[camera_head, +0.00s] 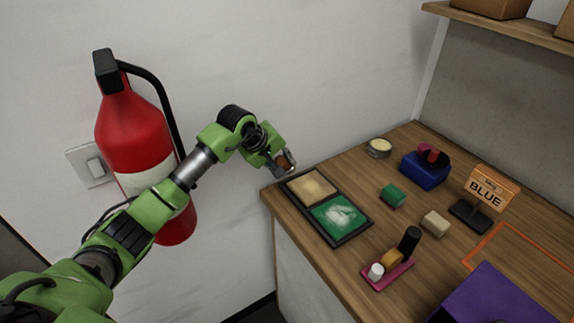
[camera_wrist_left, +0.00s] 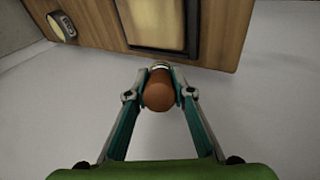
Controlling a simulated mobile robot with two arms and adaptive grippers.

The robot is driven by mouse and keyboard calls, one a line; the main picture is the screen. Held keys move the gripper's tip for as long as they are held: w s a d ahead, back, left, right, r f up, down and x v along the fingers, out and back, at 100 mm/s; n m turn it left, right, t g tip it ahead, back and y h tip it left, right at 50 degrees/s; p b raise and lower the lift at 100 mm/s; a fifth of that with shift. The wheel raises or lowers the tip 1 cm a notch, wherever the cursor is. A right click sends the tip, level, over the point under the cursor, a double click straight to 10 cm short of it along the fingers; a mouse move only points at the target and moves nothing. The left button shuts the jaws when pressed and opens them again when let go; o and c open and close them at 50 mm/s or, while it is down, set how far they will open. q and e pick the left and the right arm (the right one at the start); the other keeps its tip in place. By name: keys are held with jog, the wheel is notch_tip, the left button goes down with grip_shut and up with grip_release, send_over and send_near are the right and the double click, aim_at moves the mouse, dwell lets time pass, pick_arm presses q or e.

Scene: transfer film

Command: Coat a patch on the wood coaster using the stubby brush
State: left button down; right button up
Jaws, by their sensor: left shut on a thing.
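My left gripper (camera_head: 284,164) is shut on the stubby brush (camera_head: 287,161), just off the counter's left edge. In the left wrist view, the brush's rounded brown handle (camera_wrist_left: 159,92) sits between the fingers (camera_wrist_left: 160,92), with a metal band at its far end. Its bristles are hidden. A black two-part tray (camera_head: 326,206) lies on the counter near the gripper. It holds a tan panel (camera_head: 312,187) and a green panel with a white smear (camera_head: 341,214). I cannot tell whether the tan panel is the wood coaster. My right gripper is not in view.
On the wooden counter (camera_head: 345,170) stand a round tin (camera_head: 378,148), a blue box (camera_head: 425,172), green (camera_head: 393,195) and tan (camera_head: 436,223) blocks, a BLUE sign (camera_head: 487,190), a pink holder (camera_head: 388,273) and a purple box (camera_head: 495,297). A fire extinguisher (camera_head: 135,135) hangs left.

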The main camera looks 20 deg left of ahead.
pick_arm(q)
jog(key=shift+w+a+r+p, duration=0.15)
jog(key=shift+a+r+p, duration=0.1)
jog(key=shift+r, duration=0.4)
jog(key=shift+w+a+r+p, duration=0.15)
jog(key=shift+r+p, duration=0.05)
jog(key=shift+r, duration=0.4)
jog(key=r, duration=0.2)
jog(key=r+p, duration=0.1)
jog(key=shift+s+d+r, duration=0.15)
jog(key=shift+s+d, duration=0.25)
jog(key=shift+r, duration=0.35)
jog(key=shift+w+a+r+p, duration=0.2)
jog(key=shift+a+r+p, duration=0.05)
jog(key=shift+r+p, duration=0.3)
jog(key=shift+s+d+r, duration=0.1)
jog(key=shift+d+r, duration=0.1)
jog(key=shift+r, duration=0.55)
jog(key=shift+a+f, duration=0.1)
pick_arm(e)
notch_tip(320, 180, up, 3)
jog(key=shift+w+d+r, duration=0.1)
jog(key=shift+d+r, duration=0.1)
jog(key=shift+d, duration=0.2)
